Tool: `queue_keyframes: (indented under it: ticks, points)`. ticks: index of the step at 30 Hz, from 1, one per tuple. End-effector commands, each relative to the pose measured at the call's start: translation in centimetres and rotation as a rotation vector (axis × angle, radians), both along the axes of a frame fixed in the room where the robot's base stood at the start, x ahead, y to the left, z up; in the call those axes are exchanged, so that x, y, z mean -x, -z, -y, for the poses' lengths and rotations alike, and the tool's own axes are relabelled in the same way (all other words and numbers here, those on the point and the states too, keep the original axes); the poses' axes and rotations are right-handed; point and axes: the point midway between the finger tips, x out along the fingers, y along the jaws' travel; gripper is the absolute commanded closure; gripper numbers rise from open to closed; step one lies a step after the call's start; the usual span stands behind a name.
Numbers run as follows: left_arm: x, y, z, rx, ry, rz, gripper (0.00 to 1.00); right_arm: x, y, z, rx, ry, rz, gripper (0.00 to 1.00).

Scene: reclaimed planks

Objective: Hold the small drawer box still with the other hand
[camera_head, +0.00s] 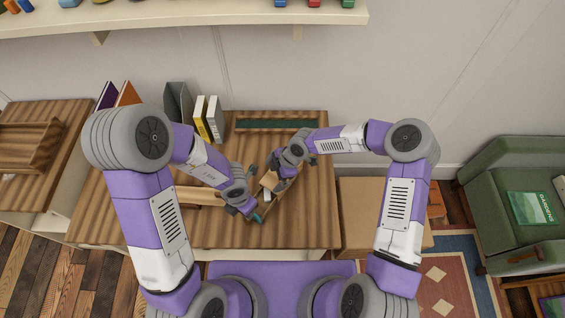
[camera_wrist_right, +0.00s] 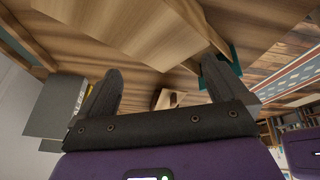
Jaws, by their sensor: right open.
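The small drawer box (camera_head: 270,181) is light wood and sits on the plank-topped table (camera_head: 308,222), in front of my right gripper. My right gripper (camera_head: 269,175) is at the far end of the box, with its fingers spread apart. The right wrist view shows its two dark fingers (camera_wrist_right: 160,68) wide apart with pale wood (camera_wrist_right: 125,28) beyond them. I cannot tell whether they touch it. My left gripper (camera_head: 254,212) is low at the near left side of the box, by a small teal piece. Its fingers are too hidden to read.
Books (camera_head: 209,118) and a grey file holder (camera_head: 178,102) stand at the table's back left. A dark green tray (camera_head: 276,124) lies at the back. A wall shelf (camera_head: 190,17) runs above. The table's right side is mostly clear.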

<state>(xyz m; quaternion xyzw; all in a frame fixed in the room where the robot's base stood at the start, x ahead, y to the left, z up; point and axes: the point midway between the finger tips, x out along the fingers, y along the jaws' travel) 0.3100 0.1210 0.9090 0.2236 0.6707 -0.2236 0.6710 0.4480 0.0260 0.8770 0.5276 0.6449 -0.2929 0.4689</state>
Motion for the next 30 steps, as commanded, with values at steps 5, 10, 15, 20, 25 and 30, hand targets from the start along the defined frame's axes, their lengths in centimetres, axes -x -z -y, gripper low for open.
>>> queue_keyframes:
  ticks: [5, 10, 15, 20, 25, 30]
  points:
    - [0.0, 0.0, 0.0, 0.000, 0.000, 0.000, 0.57, -2.1, 0.5, 0.8, 0.197, -0.353, 0.105, 0.00]
    - [0.0, 0.0, 0.0, 0.000, 0.000, 0.000, 0.57, -3.6, 0.5, 1.9, 0.334, -0.569, 0.141, 0.00]
    - [0.0, 0.0, 0.0, 0.000, 0.000, 0.000, 0.57, -4.2, 0.5, 2.5, 0.394, -0.660, 0.146, 0.00]
    - [0.0, 0.0, 0.0, 0.000, 0.000, 0.000, 0.57, -4.2, 2.0, 2.6, 0.402, -0.672, 0.143, 0.00]
    - [0.0, 0.0, 0.0, 0.000, 0.000, 0.000, 0.57, -4.2, 4.7, 2.7, 0.400, -0.667, 0.142, 0.00]
    - [0.0, 0.0, 0.0, 0.000, 0.000, 0.000, 0.57, -4.2, 6.8, 2.6, 0.400, -0.666, 0.144, 0.00]
